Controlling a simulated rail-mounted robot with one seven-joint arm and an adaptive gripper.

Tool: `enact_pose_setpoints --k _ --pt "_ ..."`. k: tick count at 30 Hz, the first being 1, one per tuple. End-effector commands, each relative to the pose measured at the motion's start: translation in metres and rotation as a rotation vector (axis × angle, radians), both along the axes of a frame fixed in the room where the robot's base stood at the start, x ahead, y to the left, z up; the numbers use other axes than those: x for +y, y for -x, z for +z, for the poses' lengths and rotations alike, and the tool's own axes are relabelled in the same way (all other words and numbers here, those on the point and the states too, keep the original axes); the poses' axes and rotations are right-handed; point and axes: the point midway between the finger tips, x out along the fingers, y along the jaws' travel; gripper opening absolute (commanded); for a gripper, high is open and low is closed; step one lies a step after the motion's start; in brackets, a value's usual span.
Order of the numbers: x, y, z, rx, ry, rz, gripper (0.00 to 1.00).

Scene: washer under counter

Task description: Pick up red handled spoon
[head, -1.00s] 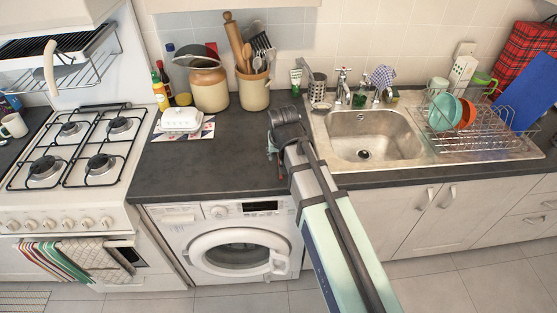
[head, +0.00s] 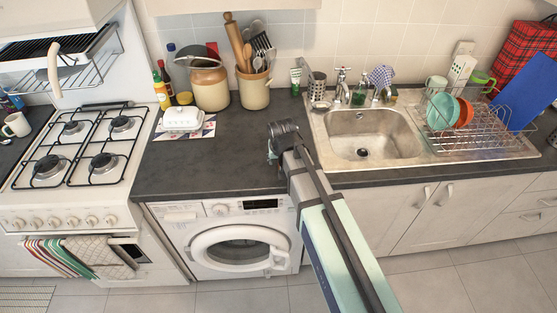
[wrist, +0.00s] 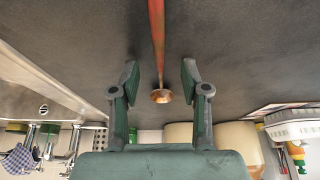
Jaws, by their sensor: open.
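The red handled spoon (wrist: 157,40) shows in the wrist view on the dark countertop. Its red handle runs up to the top edge of the picture, and its copper-brown bowl (wrist: 160,96) is lower down. My gripper (wrist: 160,75) is open, with one green finger on each side of the spoon and clear gaps between. I cannot tell the height left between the fingertips and the counter. In the head view my gripper (head: 272,152) is over the counter's front part, left of the sink; my arm hides the spoon there.
The sink (head: 365,140) is right of my arm, with a dish rack (head: 480,140) beyond it. A utensil crock (head: 254,92) and a jar (head: 209,86) stand at the back. A white butter dish (head: 183,118) is at left. The counter's middle is clear.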

Motion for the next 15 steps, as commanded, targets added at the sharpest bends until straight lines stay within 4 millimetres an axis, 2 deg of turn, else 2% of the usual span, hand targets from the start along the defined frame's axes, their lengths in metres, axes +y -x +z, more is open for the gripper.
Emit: enact_pose_setpoints --k 14,15 --pt "0.0001 0.0001 -0.0034 0.000 0.000 0.000 0.46" --pt "0.0001 0.0001 -0.0029 0.000 0.000 0.000 0.35"
